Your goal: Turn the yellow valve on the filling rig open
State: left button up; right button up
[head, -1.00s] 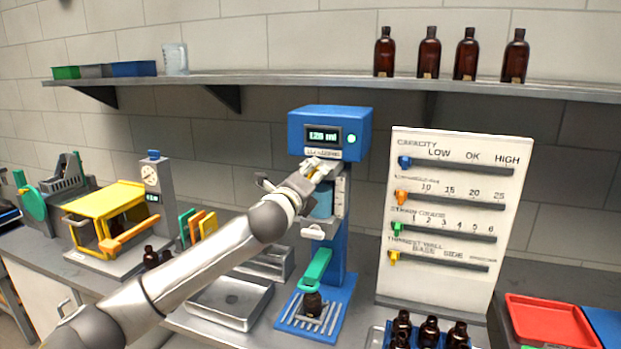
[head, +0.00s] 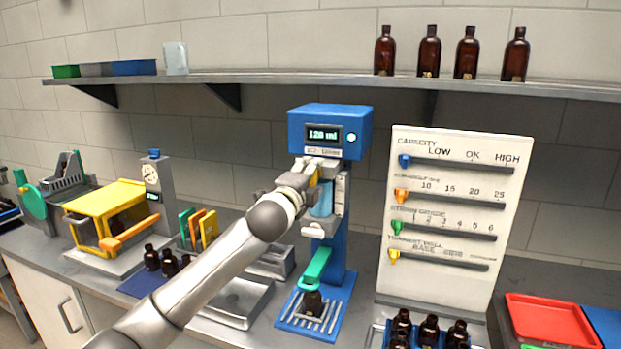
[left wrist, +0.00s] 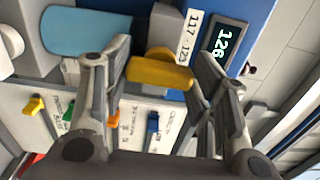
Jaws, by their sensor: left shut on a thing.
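The filling rig (head: 330,117) is a blue column with a lit readout. The readout (left wrist: 222,42) shows 126 in the left wrist view, above a white label reading 117 - 123. The yellow valve (left wrist: 160,72) sits between my left gripper's fingers (left wrist: 160,80), just beside that label. In the head view the left gripper (head: 318,172) is at the rig's front under the readout, shut on the valve and mostly covering it. A light-blue cylinder (head: 323,203) shows below. A dark bottle (head: 312,304) stands upright on the rig's base under a green arm. My right gripper is out of view.
A white slider panel (head: 455,280) stands close to the rig's right. Several amber bottles (head: 429,328) stand in a blue rack at the front. A metal tray (head: 235,315) lies under my left arm. A yellow-framed device (head: 104,198) stands at the left; a shelf (head: 300,82) runs above.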

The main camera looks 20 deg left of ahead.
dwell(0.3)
pick_arm(q)
jog(key=o, duration=1)
jog(key=shift+a, duration=0.1)
jog(key=shift+s, duration=0.1)
jog(key=s, duration=1.2)
jog(key=shift+a, duration=0.2)
jog(key=shift+w, duration=0.1)
